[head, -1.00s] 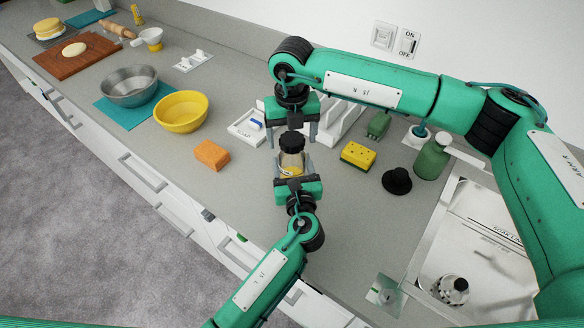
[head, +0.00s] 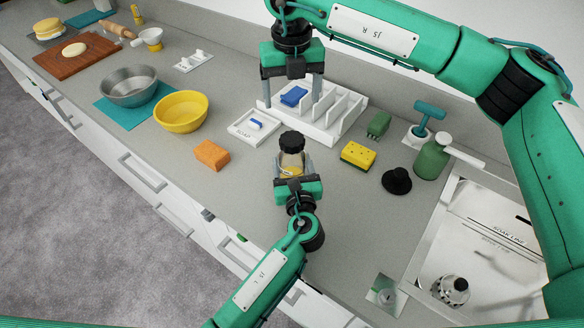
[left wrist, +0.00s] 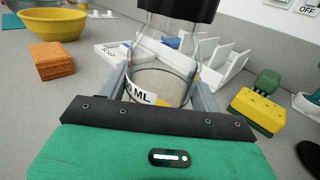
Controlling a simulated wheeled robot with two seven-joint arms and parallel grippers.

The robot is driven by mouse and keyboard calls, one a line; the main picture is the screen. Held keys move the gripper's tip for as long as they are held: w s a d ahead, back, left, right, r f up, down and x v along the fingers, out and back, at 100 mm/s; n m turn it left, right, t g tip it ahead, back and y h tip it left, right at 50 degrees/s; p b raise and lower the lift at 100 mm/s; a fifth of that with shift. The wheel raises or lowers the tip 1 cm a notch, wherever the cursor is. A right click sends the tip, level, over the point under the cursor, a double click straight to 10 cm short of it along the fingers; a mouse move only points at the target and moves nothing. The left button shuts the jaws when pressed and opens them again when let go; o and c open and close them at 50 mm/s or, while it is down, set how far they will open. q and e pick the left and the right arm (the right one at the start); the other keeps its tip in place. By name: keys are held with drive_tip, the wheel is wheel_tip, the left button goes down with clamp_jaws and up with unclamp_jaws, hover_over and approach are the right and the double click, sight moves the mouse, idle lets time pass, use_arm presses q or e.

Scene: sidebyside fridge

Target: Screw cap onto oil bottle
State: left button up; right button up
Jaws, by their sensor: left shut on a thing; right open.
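The oil bottle (head: 291,163) is a clear bottle with yellowish contents, upright in the middle of the counter. The black cap (head: 291,141) sits on its top; I cannot tell how tight it is. My left gripper (head: 293,172) is shut around the bottle's lower body from the front. In the left wrist view the bottle (left wrist: 162,82) stands between the fingers, with part of a label showing and the dark cap (left wrist: 180,8) cut off at the top edge. My right gripper (head: 292,92) is open and empty, raised behind and above the bottle, apart from the cap.
An orange sponge (head: 211,155) lies left of the bottle, and a yellow sponge (head: 358,155) and a black stopper-like object (head: 397,181) lie right. Behind are a soap tray (head: 253,126) and a white rack (head: 335,115). A green dispenser (head: 431,160) stands near the sink (head: 470,235).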

use_arm(q)
drive_tip(key=o, duration=2)
drive_tip(key=shift+c, duration=0.2)
drive_tip(key=shift+s, duration=0.15)
drive_tip(key=s+b, duration=0.1)
drive_tip(key=s, duration=0.3)
drive_tip(key=s+d+b, duration=0.1)
drive_tip(key=s, duration=0.3)
drive_tip(key=s+d+b, duration=0.1)
drive_tip(key=s, duration=0.3)
drive_tip(key=shift+f, duration=0.15)
use_arm(e)
wheel_tip(320, 180, down, 3)
use_arm(q)
drive_tip(key=shift+s+d, duration=0.1)
drive_tip(key=shift+s, duration=0.6)
